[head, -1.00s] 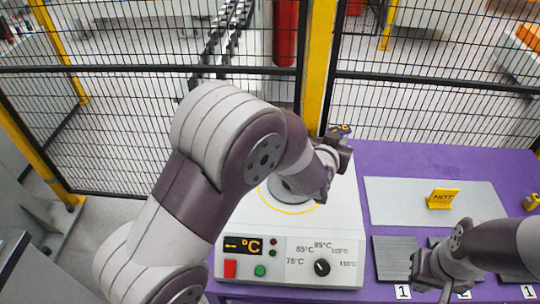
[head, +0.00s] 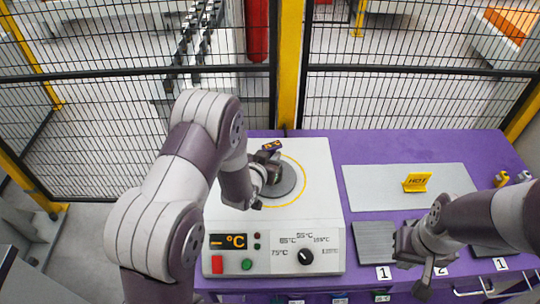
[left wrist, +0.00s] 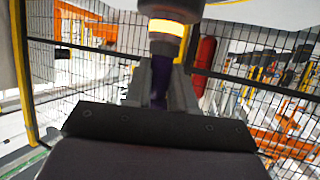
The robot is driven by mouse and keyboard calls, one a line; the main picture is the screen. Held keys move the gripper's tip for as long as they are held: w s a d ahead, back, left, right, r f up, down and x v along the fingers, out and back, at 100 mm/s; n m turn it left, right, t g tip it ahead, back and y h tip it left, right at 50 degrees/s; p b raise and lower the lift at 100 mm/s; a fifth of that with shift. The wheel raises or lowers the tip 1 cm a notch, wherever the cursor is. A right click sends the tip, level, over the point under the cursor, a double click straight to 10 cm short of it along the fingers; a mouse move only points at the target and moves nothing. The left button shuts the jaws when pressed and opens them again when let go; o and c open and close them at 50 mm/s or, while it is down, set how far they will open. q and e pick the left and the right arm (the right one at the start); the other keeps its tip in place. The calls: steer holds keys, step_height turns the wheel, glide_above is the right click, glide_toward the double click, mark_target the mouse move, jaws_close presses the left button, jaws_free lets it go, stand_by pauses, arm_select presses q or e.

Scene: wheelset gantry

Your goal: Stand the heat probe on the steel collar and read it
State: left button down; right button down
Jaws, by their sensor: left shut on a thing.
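The heat probe (head: 271,146) is a dark tool with a small yellow display on top. My left gripper (head: 268,160) is shut on it above the heater's round plate. In the left wrist view the probe (left wrist: 165,28) shows a grey body and a bright yellow band, with a purple part between the fingers (left wrist: 160,85). A round grey steel piece (head: 290,180) lies inside the yellow ring, partly behind my gripper. I cannot tell collar from plate, or whether the probe touches it. My right gripper (head: 420,270) points down at the front right; its fingers are unclear.
The white heater box (head: 325,215) has a display (head: 228,241) showing dashes and °C, a red button, a green button and a dial (head: 305,257). A yellow HOT sign (head: 416,182) stands on a grey plate (head: 365,185). Black mesh fence (head: 430,100) runs behind the purple table.

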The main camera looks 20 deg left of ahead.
arm_select(q)
steer(key=shift+f, duration=0.15)
steer(key=c, duration=0.9)
jaws_free()
steer(key=shift+c, duration=0.2)
steer(key=shift+s+r, duration=0.1)
steer(key=shift+r, duration=0.2)
steer(key=s+a+r+g, duration=0.1)
steer(key=s+g, duration=0.5)
steer(key=s, duration=0.6)
steer(key=s+a+r+n+g+y+b, duration=0.1)
steer(key=s+r+g, duration=0.3)
steer(key=s, duration=0.9)
steer(key=shift+g+b, duration=0.3)
steer(key=shift+g, duration=0.7)
steer(key=shift+r, duration=0.1)
